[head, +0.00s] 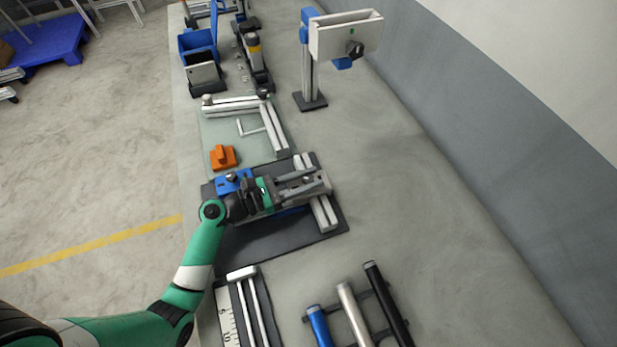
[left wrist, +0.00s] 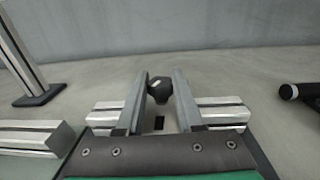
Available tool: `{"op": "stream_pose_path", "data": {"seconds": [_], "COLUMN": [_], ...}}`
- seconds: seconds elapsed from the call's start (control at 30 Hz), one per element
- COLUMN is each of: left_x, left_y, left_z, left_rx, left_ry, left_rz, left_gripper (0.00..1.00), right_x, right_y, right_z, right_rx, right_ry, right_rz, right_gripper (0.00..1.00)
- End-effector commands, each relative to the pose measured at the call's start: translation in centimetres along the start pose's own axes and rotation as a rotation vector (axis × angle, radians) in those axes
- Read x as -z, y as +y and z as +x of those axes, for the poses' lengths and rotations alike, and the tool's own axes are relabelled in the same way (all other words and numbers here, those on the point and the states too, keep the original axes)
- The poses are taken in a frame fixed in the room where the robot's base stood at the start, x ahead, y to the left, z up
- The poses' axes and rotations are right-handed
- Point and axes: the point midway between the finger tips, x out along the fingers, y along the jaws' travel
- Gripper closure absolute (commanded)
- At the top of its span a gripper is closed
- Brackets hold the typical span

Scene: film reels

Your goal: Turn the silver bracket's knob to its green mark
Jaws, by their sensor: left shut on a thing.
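My left gripper (head: 318,180) is over the silver bracket (head: 325,212), a pale metal profile on a dark mat. In the left wrist view its two long fingers (left wrist: 162,92) reach past the silver profile (left wrist: 222,112) and are shut on a dark knob (left wrist: 159,88). The knob has a small pale mark on its top. In the head view the fingers and wrist hide this knob. I cannot make out a green mark beside it in either view. My right gripper is not in view.
A blue bracket (head: 232,182) sits by my left wrist. An orange block (head: 223,156) and silver frame (head: 272,128) lie beyond. Several tubes (head: 347,312) lie in front. A post (head: 308,80) carries a pale box (head: 335,38). The table's right side is clear.

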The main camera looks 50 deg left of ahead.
Motion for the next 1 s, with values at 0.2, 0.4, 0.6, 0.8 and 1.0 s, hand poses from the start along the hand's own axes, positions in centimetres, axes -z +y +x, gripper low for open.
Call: {"op": "stream_pose_path", "data": {"seconds": [0.2,0.4,0.6,0.8,1.0], "left_x": [0.17,0.17,0.11,0.04,-0.08], "left_y": [-0.05,-0.06,-0.05,-0.04,-0.18], "left_z": [-0.06,-0.05,-0.04,-0.03,-0.16], "left_rx": [0.013,0.012,0.012,0.011,0.016], "left_ry": [0.003,0.003,0.002,0.001,0.000], "left_rz": [0.000,0.000,0.000,0.001,0.000], "left_gripper": [1.00,1.00,0.33,0.33,0.33], "right_x": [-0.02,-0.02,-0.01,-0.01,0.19], "right_y": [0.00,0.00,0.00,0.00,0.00], "right_z": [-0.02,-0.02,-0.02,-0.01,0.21], "right_rx": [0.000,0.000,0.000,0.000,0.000], "right_ry": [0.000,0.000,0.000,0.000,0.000], "right_rz": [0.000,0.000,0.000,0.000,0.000], "right_gripper": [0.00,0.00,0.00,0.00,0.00]}}
